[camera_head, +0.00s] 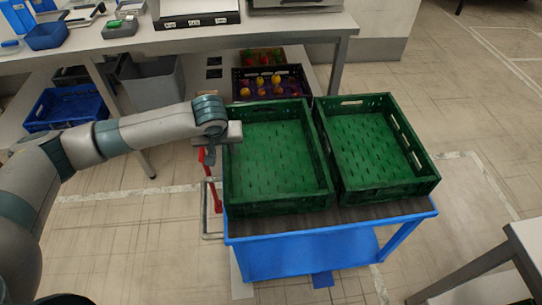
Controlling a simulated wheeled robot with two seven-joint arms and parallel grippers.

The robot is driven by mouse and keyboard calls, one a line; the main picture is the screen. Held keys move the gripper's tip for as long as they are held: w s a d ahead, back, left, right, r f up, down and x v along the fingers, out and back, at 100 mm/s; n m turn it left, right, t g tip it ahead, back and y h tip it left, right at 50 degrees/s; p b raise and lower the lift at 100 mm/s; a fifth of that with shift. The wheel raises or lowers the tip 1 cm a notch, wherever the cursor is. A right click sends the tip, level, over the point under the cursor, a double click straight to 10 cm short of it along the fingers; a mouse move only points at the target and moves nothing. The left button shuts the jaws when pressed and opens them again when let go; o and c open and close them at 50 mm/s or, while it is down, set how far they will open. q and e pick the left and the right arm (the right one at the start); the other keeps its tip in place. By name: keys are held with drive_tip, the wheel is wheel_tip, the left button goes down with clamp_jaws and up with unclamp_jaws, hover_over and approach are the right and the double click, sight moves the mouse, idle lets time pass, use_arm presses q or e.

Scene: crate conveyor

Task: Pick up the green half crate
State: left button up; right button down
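Two empty green half crates stand side by side on a blue cart (335,222) with a dark top. The left green crate (276,200) is nearer my arm, and the right green crate (388,188) is beside it, slightly turned. My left arm reaches in from the left. Its gripper (216,146) is at the left wall of the left crate, near the far left corner. Its fingers are small and partly hidden, so I cannot tell whether they are open or closed on the rim. My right gripper is not in view.
A dark crate with fruit (271,84) lies behind the green crates, under the workbench (180,38). A blue crate (68,107) and a grey bin (150,82) are at the left. A table corner (520,245) stands at the lower right.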

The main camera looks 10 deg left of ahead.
use_arm(q)
drive_tip(key=shift+f, duration=0.1)
drive_tip(key=shift+w+d+x, duration=0.15)
drive_tip(key=shift+x, duration=1.1)
drive_tip(key=shift+w+d+x, duration=0.1)
drive_tip(key=shift+w+x, duration=0.05)
drive_tip(key=shift+x, duration=1.1)
drive_tip(key=shift+c, duration=0.3)
clamp_jaws()
drive_tip(key=shift+a, duration=0.1)
